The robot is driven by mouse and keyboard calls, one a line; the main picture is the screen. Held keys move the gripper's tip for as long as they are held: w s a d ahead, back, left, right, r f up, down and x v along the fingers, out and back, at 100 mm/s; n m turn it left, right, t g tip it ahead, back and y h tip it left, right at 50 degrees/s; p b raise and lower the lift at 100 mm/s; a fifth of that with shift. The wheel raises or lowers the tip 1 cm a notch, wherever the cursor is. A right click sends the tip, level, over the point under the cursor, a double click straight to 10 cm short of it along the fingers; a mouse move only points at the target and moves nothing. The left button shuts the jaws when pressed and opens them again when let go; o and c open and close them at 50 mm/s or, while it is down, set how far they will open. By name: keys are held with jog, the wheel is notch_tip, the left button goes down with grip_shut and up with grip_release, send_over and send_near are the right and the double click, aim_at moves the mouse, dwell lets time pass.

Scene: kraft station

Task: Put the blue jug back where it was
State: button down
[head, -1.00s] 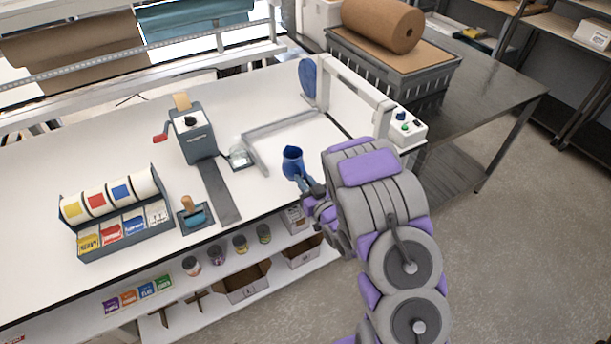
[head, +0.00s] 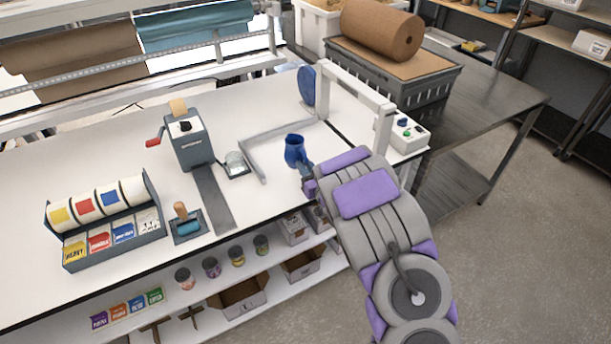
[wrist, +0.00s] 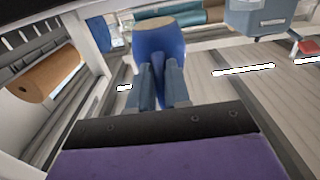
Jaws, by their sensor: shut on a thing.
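The blue jug (head: 295,149) is at the right part of the white bench in the head view, beside the grey L-shaped bracket. My gripper (head: 305,168) is shut on it from the near side. In the wrist view the jug (wrist: 158,42) stands at the end of my gripper's two fingers (wrist: 164,82), with its pale round end toward the top of the picture. I cannot tell whether the jug touches the bench top or is held just above it.
The grey bracket (head: 252,160) lies left of and behind the jug. A white frame (head: 384,125) stands to its right, with a control box (head: 408,136). The bench front (head: 262,195) is clear.

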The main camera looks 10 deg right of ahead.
jog(key=f, duration=0.2)
jog(key=f+b, duration=0.1)
jog(key=shift+w+a+f, duration=0.15)
jog(key=shift+a+f, duration=0.2)
jog(key=shift+r, duration=0.1)
jog(key=c, duration=1.1)
grip_release()
jog(key=shift+d, duration=0.2)
jog(key=shift+p+v, duration=2)
jog(key=shift+v, duration=4.05)
